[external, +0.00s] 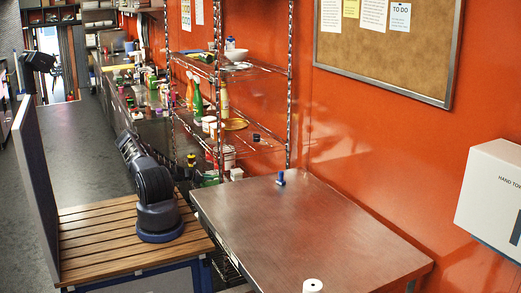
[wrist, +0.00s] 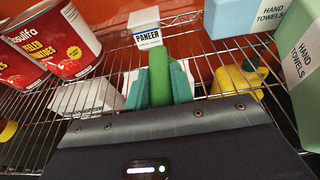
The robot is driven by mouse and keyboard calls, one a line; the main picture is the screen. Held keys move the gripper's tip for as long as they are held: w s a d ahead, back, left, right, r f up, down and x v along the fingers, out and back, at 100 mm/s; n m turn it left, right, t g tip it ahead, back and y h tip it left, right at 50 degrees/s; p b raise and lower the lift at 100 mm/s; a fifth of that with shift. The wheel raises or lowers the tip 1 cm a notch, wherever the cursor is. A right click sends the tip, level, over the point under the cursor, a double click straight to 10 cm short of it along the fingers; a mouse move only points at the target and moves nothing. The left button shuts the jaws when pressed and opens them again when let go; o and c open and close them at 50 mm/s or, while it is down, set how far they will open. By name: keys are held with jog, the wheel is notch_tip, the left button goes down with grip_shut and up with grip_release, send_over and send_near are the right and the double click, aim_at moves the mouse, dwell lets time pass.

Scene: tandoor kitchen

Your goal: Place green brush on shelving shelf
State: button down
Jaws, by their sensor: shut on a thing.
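The green brush (wrist: 160,78) is held upright in the wrist view between the two teal fingers of my gripper (wrist: 160,88). My gripper is shut on it, and only part of the brush shows. A wire shelf of the shelving (wrist: 115,62) lies around and beyond the brush; I cannot tell whether the brush touches it. In the external view the metal shelving (external: 265,68) stands against the orange wall. My gripper and the brush are not clearly seen in that view.
Red tomato cans (wrist: 62,38) stand at left in the wrist view. A white paneer box (wrist: 147,22) is just behind the brush. A steel table (external: 310,225) stands before the shelving.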

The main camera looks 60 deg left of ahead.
jog(key=shift+f, duration=0.15)
jog(key=c, duration=1.1)
grip_release()
jog(key=shift+s, duration=0.1)
